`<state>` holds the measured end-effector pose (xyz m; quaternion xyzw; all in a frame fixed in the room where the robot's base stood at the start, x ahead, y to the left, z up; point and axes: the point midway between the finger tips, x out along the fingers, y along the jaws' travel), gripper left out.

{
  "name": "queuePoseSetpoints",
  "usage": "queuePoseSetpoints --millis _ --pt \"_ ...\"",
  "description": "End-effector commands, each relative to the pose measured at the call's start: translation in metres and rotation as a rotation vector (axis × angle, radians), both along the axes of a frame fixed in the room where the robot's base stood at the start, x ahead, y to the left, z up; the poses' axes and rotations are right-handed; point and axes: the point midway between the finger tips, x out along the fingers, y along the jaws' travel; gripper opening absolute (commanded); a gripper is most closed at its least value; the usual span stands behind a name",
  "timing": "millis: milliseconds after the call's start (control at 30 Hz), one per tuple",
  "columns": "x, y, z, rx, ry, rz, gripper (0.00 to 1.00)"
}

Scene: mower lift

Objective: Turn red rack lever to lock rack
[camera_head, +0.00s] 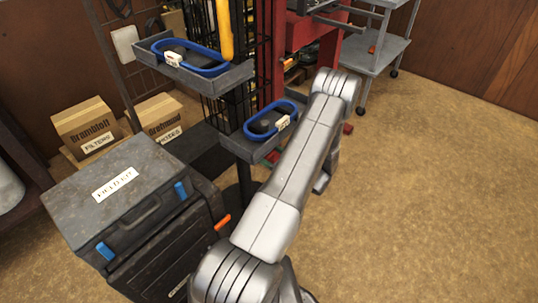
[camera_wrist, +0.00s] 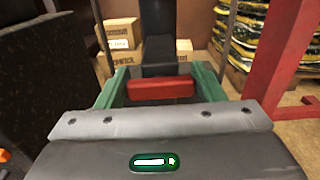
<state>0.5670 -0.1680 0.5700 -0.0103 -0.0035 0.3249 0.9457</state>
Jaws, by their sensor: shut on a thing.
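The red rack lever (camera_wrist: 162,90) shows in the middle of the wrist view as a short red bar lying crosswise. My gripper (camera_wrist: 160,80) has its two green fingers on either side of this bar and is shut on it. A dark upright post (camera_wrist: 157,20) stands right behind the lever. In the head view my grey arm reaches down and hides most of the gripper; only a bit of green shows by the lower rack tray. The lever's lock state cannot be told.
Two grey trays (camera_head: 238,76) with blue looped items are on the rack near my arm. A field kit case (camera_head: 125,190) stands at the left. Cardboard boxes (camera_head: 88,123) sit behind it. A red lift frame (camera_head: 308,32) and a grey cart (camera_head: 372,50) stand behind. The right floor is clear.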

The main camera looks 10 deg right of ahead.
Motion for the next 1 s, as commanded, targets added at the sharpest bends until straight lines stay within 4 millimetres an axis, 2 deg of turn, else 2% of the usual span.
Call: queuePoseSetpoints --millis 367,1000 --pt "-0.0005 0.0007 -0.0058 -0.176 -0.138 0.001 0.39" --pt "-0.0026 0.0032 -0.0093 -0.656 -0.511 0.001 0.39"
